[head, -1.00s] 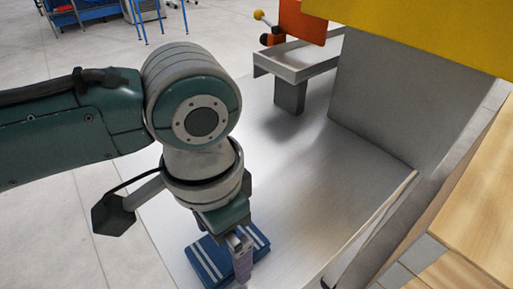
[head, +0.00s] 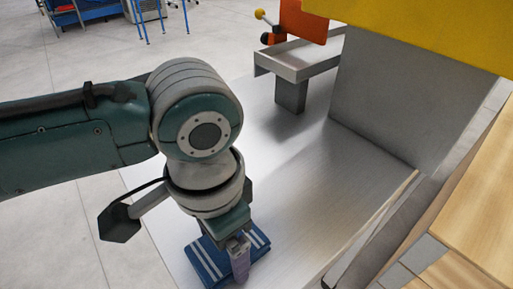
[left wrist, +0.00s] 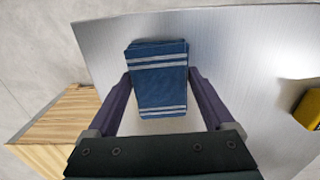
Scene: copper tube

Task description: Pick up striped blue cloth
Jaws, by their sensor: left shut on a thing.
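The striped blue cloth (head: 211,260) is folded into a block with white stripes. It lies on the metal table surface near the bottom of the head view, and it also shows in the left wrist view (left wrist: 160,78). My left gripper (head: 240,268) is down at the cloth, and in the left wrist view its two purple fingers (left wrist: 160,88) stand on either side of it and are shut on it. The gripper hides part of the cloth in the head view. My right gripper is not in view.
The metal table (head: 300,190) is bare around the cloth. An upright grey panel (head: 400,100) and a yellow part (head: 430,30) stand at the right. A wooden surface (head: 475,215) is at the far right. A grey tray-like frame (head: 305,65) and an orange part (head: 303,22) stand behind.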

